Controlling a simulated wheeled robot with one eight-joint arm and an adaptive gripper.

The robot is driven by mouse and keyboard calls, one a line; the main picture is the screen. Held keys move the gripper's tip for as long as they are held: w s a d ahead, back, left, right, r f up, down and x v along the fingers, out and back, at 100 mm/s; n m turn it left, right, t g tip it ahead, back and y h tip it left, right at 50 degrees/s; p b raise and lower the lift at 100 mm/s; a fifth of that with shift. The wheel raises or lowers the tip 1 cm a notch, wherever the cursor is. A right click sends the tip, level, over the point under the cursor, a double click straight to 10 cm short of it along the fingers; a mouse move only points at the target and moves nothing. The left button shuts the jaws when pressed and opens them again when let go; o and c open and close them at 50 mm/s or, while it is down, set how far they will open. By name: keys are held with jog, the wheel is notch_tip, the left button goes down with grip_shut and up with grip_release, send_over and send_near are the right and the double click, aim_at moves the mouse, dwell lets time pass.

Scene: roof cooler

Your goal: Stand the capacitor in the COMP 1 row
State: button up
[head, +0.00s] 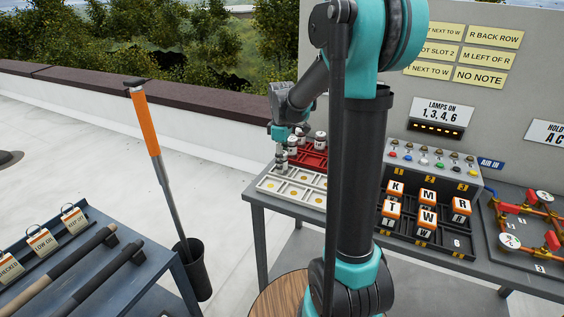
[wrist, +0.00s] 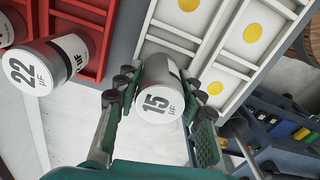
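The capacitor (wrist: 158,92) is a silver cylinder with a white top marked 15 µF in the wrist view. My gripper (wrist: 159,88) has one finger on each side of it and appears closed on its body, though the contact is partly hidden. The capacitor is over the edge of the white tray (wrist: 228,83), whose compartments have yellow dots. Its lower end is hidden, so I cannot tell whether it touches the tray. In the head view my gripper (head: 284,152) is at the far left part of the white tray (head: 265,186). No COMP 1 label is readable.
A red tray (head: 316,160) adjoins the white tray and holds a capacitor marked 22 (wrist: 50,65). To the right are a switch box (head: 435,160), a rack of lettered blocks (head: 427,216) and red-valved piping (head: 525,225). A low wall (head: 180,103) runs behind.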

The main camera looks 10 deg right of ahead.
jog(key=o, duration=0.3)
notch_tip(320, 180, up, 12)
jog(key=shift+r, duration=0.15)
dwell(0.5)
